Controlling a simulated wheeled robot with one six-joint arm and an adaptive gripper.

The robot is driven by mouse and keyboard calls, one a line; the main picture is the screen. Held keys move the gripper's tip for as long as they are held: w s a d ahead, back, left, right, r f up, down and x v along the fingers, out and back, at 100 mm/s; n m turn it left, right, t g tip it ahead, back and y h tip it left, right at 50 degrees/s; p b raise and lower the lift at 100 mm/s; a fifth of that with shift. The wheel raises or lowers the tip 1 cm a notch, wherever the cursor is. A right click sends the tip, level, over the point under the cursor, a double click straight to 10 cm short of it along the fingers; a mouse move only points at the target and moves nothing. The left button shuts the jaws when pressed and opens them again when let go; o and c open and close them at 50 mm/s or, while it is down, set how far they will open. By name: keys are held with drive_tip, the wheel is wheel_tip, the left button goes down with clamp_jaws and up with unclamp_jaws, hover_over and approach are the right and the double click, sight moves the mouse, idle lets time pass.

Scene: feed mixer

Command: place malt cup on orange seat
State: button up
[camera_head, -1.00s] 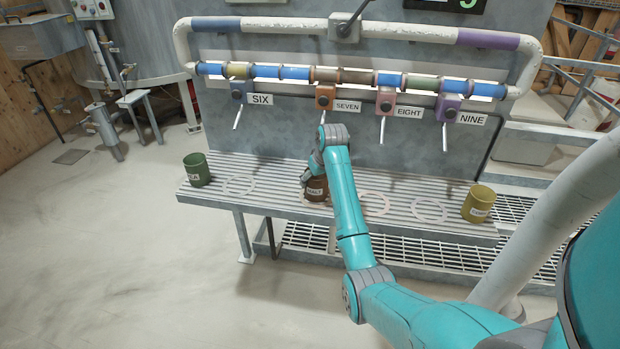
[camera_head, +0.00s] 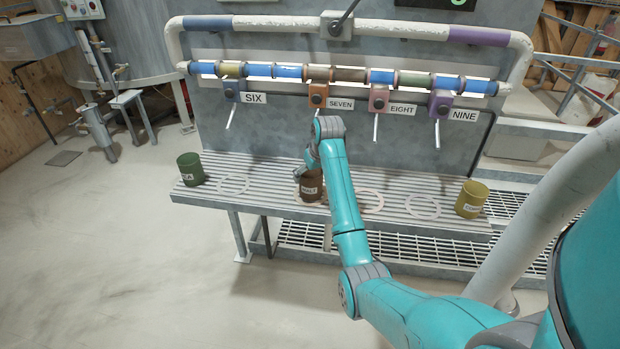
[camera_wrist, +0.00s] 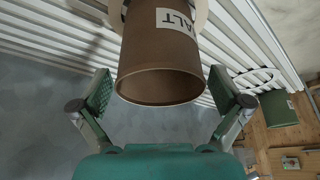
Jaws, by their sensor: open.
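The brown malt cup (camera_head: 311,187) stands upright on the slatted bench, below the orange tap block (camera_head: 318,95) beside the SEVEN sign. In the wrist view the cup (camera_wrist: 160,50) shows its label and open mouth. A pale ring (camera_wrist: 201,14) shows partly at its base; the cup hides the rest, so I cannot tell how well it is centred. No orange colour shows on that ring. My gripper (camera_wrist: 161,88) is open, with one finger on each side of the cup's rim and a gap at both sides. In the head view my arm partly covers the gripper.
A green cup (camera_head: 190,169) stands at the bench's left end and a yellow cup (camera_head: 471,199) at its right end. Empty pale rings (camera_head: 233,184) (camera_head: 423,207) lie between. The bench (camera_head: 275,198) has taps and a pipe rail above it.

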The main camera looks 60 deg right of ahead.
drive_tip(key=v, duration=1)
drive_tip(key=shift+f, duration=0.1)
